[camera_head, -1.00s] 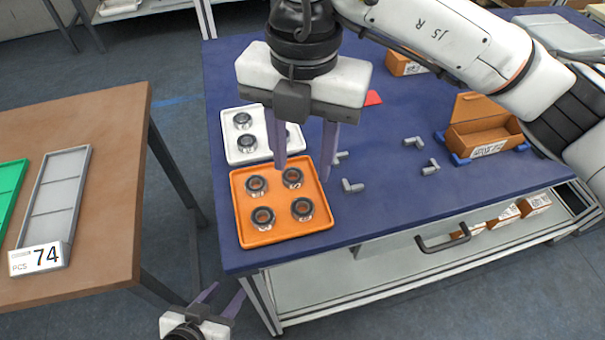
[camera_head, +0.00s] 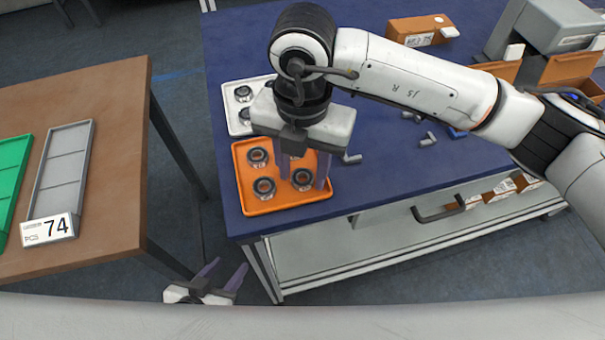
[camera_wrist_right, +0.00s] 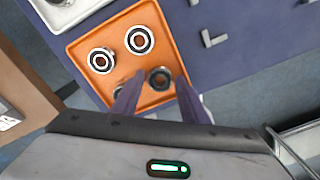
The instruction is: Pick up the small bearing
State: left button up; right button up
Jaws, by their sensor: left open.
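Several dark ring-shaped bearings with metallic rims sit in an orange tray (camera_head: 240,203). My right gripper (camera_head: 303,183) points down over the tray with its fingers apart. The front-right bearing (camera_head: 302,179) shows between the fingers; in the right wrist view this bearing (camera_wrist_right: 160,78) also lies between the fingertips. I cannot tell whether the fingers touch it. Two other bearings (camera_head: 258,157) (camera_head: 264,187) are in clear view. A fourth is mostly hidden by the right gripper. My left gripper (camera_head: 228,264) is open and empty, low beside the table.
A white tray (camera_head: 234,128) with more bearings (camera_head: 243,93) stands behind the orange one, partly hidden by my right gripper. Grey pipe fittings (camera_head: 352,158) lie to the right on the blue tabletop (camera_head: 375,175). A brown table (camera_head: 110,150) with green and grey trays stands left, across a gap.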

aim_at(303, 177)
jog(key=c, duration=0.8)
notch_tip(303, 177, up, 10)
jog(key=shift+r+b, duration=0.1)
jog(key=shift+b, duration=0.4)
jog(key=shift+c, duration=0.2)
